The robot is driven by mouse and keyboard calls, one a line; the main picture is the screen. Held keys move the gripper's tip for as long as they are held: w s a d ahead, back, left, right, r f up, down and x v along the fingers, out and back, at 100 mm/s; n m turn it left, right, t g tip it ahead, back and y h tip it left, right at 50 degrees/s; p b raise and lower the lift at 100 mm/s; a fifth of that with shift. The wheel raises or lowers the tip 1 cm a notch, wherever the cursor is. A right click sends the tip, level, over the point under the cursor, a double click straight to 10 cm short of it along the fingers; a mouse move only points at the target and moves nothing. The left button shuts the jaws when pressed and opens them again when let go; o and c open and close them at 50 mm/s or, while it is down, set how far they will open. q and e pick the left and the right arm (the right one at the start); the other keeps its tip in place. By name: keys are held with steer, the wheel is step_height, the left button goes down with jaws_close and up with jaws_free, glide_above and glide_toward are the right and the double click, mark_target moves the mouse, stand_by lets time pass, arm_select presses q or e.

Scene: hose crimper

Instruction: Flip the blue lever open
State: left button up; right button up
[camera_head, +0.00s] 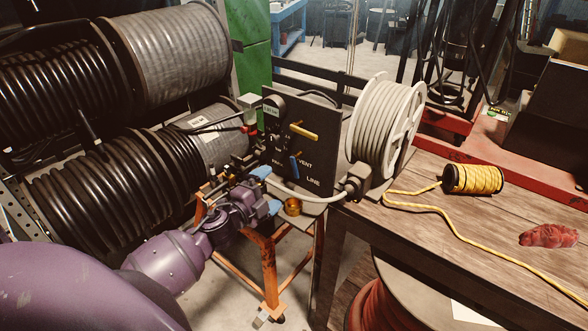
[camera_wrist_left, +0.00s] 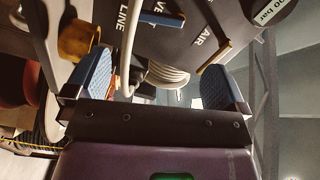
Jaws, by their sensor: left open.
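The blue lever (camera_head: 294,167) sits on the dark upright panel (camera_head: 318,150) of the crimper, near the lettering "VENT" and "LINE". In the left wrist view the blue lever (camera_wrist_left: 163,18) shows at the top, beyond the fingertips. A yellow lever (camera_head: 303,132) is above it on the panel; it also shows in the wrist view (camera_wrist_left: 215,57). My left gripper (camera_head: 268,189) is open and empty, its two blue finger pads apart, in front of the panel and just left of and below the blue lever. It seems not to touch the lever. My right gripper is not in view.
A white hose reel (camera_head: 388,128) stands right of the panel, with a pale hose (camera_head: 300,197) curving below the lever. A brass cup (camera_head: 292,207) sits close to the gripper. Black hose coils (camera_head: 115,190) crowd the left. A wooden table (camera_head: 440,218) holds yellow rope (camera_head: 473,179).

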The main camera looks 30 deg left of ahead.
mark_target(293, 169)
arm_select(q)
steer(key=w, duration=0.9)
steer(key=shift+w+d, duration=0.25)
steer(key=shift+d, duration=0.15)
steer(key=c, duration=0.9)
steer(key=shift+o, duration=0.2)
steer(key=shift+a+f+m, duration=0.15)
steer(key=shift+m, duration=0.65)
steer(key=shift+a+f+m, duration=0.1)
steer(key=shift+a+m, duration=0.05)
steer(key=shift+m, duration=0.65)
steer(key=o, duration=0.9)
steer(key=shift+c, duration=0.2)
